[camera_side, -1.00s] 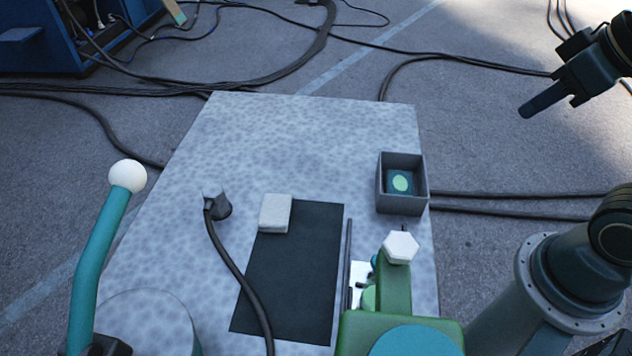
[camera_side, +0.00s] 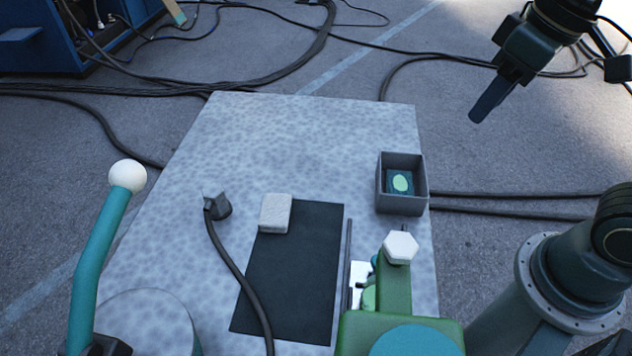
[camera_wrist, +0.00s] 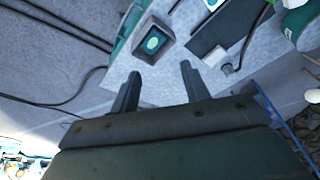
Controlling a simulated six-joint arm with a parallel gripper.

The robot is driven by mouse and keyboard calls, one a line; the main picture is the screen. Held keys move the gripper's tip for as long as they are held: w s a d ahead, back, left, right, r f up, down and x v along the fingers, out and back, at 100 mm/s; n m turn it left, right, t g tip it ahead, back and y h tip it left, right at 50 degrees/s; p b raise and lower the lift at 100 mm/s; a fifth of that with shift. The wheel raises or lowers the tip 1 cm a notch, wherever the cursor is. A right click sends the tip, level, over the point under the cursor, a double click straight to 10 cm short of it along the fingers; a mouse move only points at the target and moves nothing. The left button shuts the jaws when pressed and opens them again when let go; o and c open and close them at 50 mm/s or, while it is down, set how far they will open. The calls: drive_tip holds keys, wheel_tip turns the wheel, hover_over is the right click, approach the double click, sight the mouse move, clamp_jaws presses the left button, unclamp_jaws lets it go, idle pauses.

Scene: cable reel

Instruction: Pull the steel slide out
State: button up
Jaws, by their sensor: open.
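A bright, pale metal piece (camera_side: 358,275), which looks like the steel slide, sits beside the green machine (camera_side: 393,300) at the table's front right. The machine and a thin dark bar partly hide it, and I cannot tell how far out it is. My gripper (camera_side: 487,102) is in the air beyond the table's right edge, well apart from the slide. In the wrist view my gripper (camera_wrist: 160,72) is open, with nothing between its two fingers.
A grey open box (camera_side: 403,202) with a green-marked item stands at the table's right edge. A dark mat (camera_side: 290,275), a pale block (camera_side: 275,214) and a black cable (camera_side: 232,265) lie left of the machine. A teal lever (camera_side: 100,255) rises front left. The back table is clear.

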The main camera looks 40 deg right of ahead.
drive_tip(key=w+a+f+n+g, duration=0.25)
drive_tip(key=w+a+g, duration=0.2)
drive_tip(key=a, duration=0.45)
drive_tip(key=n+g+h, duration=0.2)
drive_tip(key=h, duration=0.1)
hover_over(374, 258)
drive_tip(key=w+a, duration=0.2)
drive_tip(key=w, duration=0.3)
wheel_tip(374, 258, down, 8)
drive_tip(key=shift+s+a+m, duration=0.2)
drive_tip(key=shift+m, duration=0.05)
drive_tip(key=shift+f, duration=0.1)
drive_tip(key=x, duration=1.3)
drive_tip(key=shift+s+f, duration=0.15)
drive_tip(key=shift+s, duration=0.15)
clamp_jaws()
